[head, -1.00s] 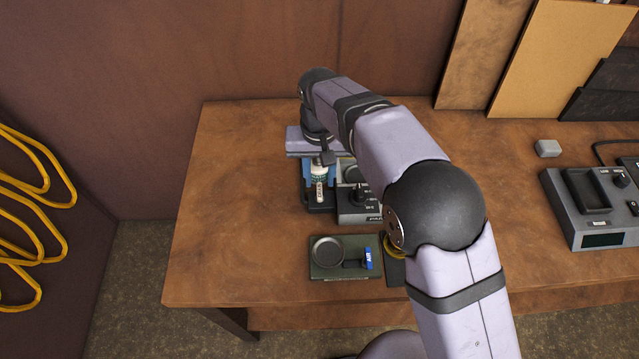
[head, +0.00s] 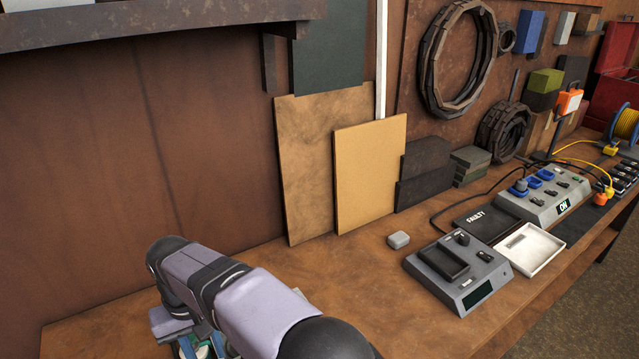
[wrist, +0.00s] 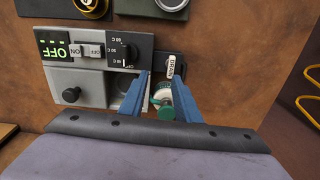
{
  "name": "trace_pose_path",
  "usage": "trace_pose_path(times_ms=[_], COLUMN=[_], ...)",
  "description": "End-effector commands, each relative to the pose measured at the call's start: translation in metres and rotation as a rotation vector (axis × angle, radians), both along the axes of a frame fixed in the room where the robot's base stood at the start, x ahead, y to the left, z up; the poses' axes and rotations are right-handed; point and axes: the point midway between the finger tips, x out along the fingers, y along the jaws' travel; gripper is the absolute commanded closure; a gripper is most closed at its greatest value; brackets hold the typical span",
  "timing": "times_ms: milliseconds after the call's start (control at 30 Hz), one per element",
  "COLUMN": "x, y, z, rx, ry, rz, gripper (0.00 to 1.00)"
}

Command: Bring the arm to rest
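My gripper (wrist: 162,82) shows in the wrist view as two blue fingers spread apart, pointing down at a dark holder with a DRAIN tag (wrist: 171,68). A small white and green bottle (wrist: 164,98) is between the fingers; I see no clear grip on it. The holder is beside a grey unit (wrist: 85,87) with a display reading OFF, a switch and a temperature dial. In the head view my arm comes in at the lower left, and the gripper (head: 196,346) is largely cut off at the bottom edge.
The wooden bench (head: 340,290) has clear room right of my arm. Boards (head: 370,175) lean on the back wall.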

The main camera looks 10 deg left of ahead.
Motion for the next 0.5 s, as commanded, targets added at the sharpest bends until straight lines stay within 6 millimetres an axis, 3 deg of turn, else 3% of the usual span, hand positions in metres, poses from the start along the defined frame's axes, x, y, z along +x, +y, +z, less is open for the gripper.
trace_pose_path(times_ms=[167,300,400,500], x=[0.047,0.079,0.089,0.087], y=[-0.066,-0.147,-0.210,-0.271], z=[0.006,0.008,0.007,0.004], rx=[0.000,0.000,0.001,0.002], ry=[-0.001,-0.001,-0.002,-0.003], rz=[-0.107,-0.222,-0.308,-0.394], gripper=[0.70,0.70,0.70,0.70])
